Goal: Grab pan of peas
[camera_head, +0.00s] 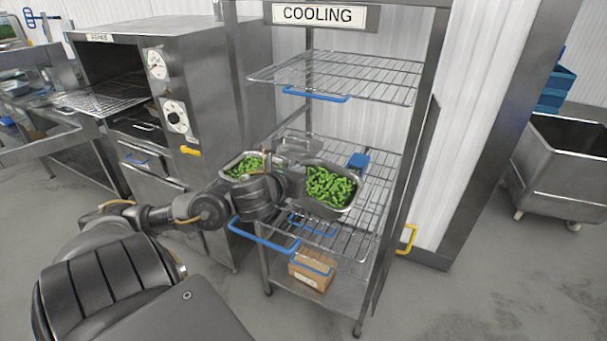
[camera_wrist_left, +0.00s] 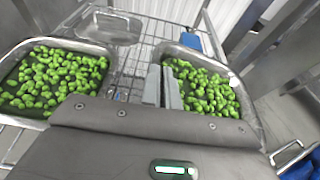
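Two metal pans of green peas are at the middle rack level in the head view. The left pan (camera_head: 224,178) also shows at the left of the left wrist view (camera_wrist_left: 40,122). The right pan (camera_head: 345,209) is at the right of the left wrist view (camera_wrist_left: 253,110). My left gripper (camera_head: 284,182) is between the pans, at the left rim of the right pan. In the left wrist view its fingers (camera_wrist_left: 163,86) are close together, with that pan's rim seemingly between them. The fingertips' contact is partly hidden. My right gripper is in neither view.
The rack has wire shelves (camera_head: 385,92), blue handles (camera_head: 262,240) and uprights beside the pans. Another metal container (camera_head: 298,143) is behind them, and a blue item (camera_head: 358,161) lies right. A cardboard box (camera_head: 312,273) sits below. An oven (camera_head: 190,80) stands left, a metal bin (camera_head: 560,165) right.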

